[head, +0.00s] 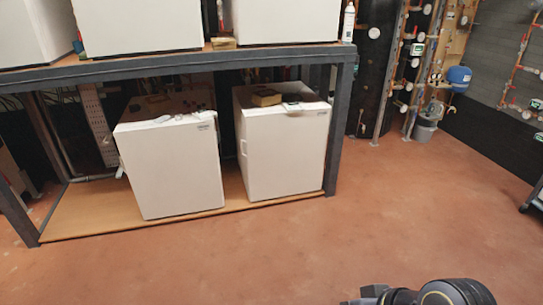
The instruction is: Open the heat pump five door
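Two white box-shaped heat pumps stand side by side on the lower shelf of the rack. The left one (172,167) is turned slightly, and the right one (285,150) stands near the rack's right leg. Their front panels look closed. I cannot read any number that tells which is heat pump five. More white units, including one at the top middle (138,25) and one at the top right (286,20), stand on the upper shelf, cut off by the frame. My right gripper (365,297) is only partly visible at the bottom edge, well away from the units. My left gripper is not visible.
The dark metal rack (336,130) has a front leg at each end and a wooden lower shelf (80,215). Small items lie on the lower units. The reddish floor (400,215) in front is clear. Pipes, a blue tank (458,76) and a grey bucket (424,130) are at the back right.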

